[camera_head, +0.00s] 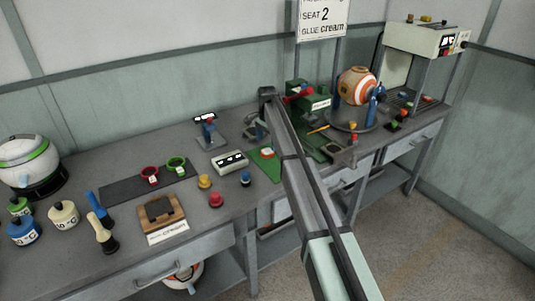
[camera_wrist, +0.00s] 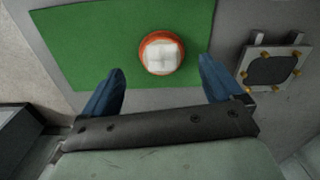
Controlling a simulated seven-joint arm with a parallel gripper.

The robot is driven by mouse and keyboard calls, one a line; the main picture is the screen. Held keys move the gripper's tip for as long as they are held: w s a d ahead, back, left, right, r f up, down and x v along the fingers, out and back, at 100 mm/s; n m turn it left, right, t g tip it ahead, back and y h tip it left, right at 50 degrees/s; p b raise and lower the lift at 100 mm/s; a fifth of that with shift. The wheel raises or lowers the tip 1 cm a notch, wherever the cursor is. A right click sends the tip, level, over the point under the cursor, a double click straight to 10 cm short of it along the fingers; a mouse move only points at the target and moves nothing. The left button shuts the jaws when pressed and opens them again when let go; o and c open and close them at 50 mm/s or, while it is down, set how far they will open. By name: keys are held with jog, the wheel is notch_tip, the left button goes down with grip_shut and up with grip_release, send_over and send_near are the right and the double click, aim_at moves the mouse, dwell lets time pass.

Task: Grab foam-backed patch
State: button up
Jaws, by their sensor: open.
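A round orange patch (camera_wrist: 148,42) with white, block-like foam (camera_wrist: 163,58) on top lies on a green mat (camera_wrist: 75,45) in the wrist view. In the head view, a small red and white piece (camera_head: 267,152) sits on the green mat (camera_head: 262,168), beside my arm. My gripper (camera_wrist: 162,64) is open, with one blue finger to the left of the patch and one to the right. There are visible gaps between the fingers and the patch, and nothing is held. The fingers cannot be made out clearly in the head view.
A dark plate in a metal frame with brass knobs (camera_wrist: 274,69) lies right of the mat. A white display box (camera_head: 230,162), yellow, red and blue knobs, and a wooden block (camera_head: 161,212) are left of my arm. An orange-striped ball (camera_head: 357,87) stands behind, to the right.

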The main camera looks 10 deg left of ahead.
aim_at(267, 151)
jog(key=shift+w+f, duration=0.15)
jog(key=shift+f, duration=2.1)
jog(key=shift+c, duration=0.4)
jog(key=c, duration=1)
jog(key=shift+r, duration=0.1)
jog(key=shift+c, duration=0.2)
